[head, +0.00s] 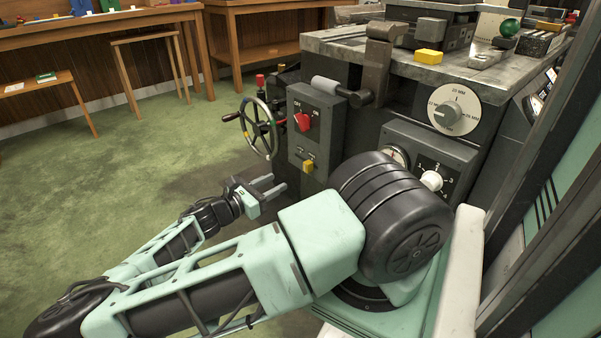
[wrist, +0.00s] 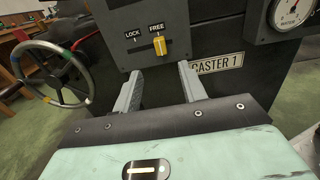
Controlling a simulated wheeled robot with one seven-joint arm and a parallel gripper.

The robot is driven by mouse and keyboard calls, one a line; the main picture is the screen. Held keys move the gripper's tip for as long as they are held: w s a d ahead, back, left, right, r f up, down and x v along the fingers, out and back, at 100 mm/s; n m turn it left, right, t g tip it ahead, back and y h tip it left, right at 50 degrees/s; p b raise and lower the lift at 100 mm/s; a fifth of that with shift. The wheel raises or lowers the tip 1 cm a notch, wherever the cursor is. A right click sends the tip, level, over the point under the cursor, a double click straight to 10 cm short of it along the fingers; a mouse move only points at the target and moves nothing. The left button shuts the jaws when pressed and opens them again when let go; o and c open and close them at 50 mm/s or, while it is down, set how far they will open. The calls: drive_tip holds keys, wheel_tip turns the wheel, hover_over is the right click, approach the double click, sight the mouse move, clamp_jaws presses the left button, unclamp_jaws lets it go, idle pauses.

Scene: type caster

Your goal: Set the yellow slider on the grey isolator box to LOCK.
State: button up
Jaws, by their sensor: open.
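The grey isolator box (head: 315,135) is mounted on the front of the dark machine. It has a red rotary switch (head: 303,122) on its upper part and the yellow slider (head: 308,166) on its lower part. In the wrist view the yellow slider (wrist: 157,48) sits on the right, under the FREE label, with LOCK to its left on the box face (wrist: 125,52). My gripper (head: 278,186) is in front of and a little below the slider, apart from it. In the wrist view its two fingers (wrist: 160,80) are spread and empty, with the slider beyond the gap.
A handwheel (head: 259,128) stands left of the box. A lever with a grey grip (head: 330,87) juts out above it. A white knob (head: 432,180) is on the panel to the right. Open green floor lies left.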

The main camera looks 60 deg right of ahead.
sight(305, 167)
drive_tip(key=b+x, duration=0.1)
drive_tip(key=x, duration=0.9)
drive_tip(key=shift+s+d+b, duration=0.1)
drive_tip(key=shift+d+b, duration=0.25)
